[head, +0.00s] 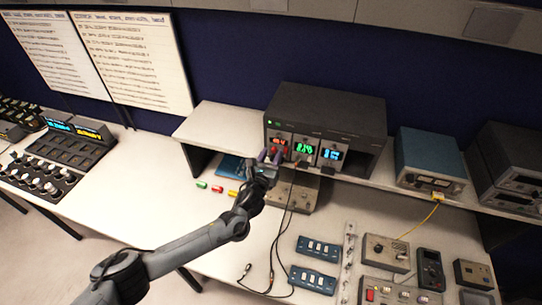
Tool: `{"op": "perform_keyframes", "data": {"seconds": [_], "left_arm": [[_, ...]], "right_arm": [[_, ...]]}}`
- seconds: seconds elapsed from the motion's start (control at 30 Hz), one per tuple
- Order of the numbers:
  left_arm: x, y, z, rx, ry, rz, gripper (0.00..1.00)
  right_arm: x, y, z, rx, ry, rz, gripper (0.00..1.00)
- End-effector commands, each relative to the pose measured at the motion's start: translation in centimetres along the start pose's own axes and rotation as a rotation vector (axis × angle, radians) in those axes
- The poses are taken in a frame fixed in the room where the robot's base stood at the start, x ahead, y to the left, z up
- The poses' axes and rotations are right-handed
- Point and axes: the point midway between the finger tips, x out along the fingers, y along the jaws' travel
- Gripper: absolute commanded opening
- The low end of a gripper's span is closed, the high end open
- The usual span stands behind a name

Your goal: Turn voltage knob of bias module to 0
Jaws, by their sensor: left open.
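A dark instrument rack (330,108) stands on the raised shelf. It holds modules with a red display (278,142), a green display (304,149) and a blue display (330,155). I cannot read which one is the bias module, and the voltage knob is too small to make out. My left gripper (270,157) is open, with its two fingers pointing at the lower part of the red-display module. It hides part of that module's front, and I cannot tell whether it touches a knob. My right gripper is not in view.
Dark cables (278,240) hang from the rack to the bench. A grey box (292,192) sits below the shelf, beside my gripper. Blue switch boxes (313,280) and small instruments fill the bench at right. A blue unit (430,160) stands on the shelf.

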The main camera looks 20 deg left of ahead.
Motion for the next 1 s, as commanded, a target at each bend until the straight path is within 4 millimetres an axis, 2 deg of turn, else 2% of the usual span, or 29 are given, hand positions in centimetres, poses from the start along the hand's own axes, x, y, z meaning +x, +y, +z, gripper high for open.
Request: {"op": "perform_keyframes", "data": {"seconds": [0.23, 0.5, 0.77, 1.0], "left_arm": [[0.03, 0.0, 0.03, 0.0, 0.0, 0.0, 0.42], [0.01, 0.01, 0.02, 0.0, 0.0, 0.0, 0.01], [0.0, 0.01, -0.01, -0.008, 0.0, 0.0, 0.0], [0.01, 0.0, -0.1, -0.083, -0.003, 0.0, 0.0]], "right_arm": [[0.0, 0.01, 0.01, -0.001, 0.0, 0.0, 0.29], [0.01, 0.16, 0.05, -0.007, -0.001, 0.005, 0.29], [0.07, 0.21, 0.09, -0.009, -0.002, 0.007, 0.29], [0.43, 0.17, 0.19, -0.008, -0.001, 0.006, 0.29]]}}
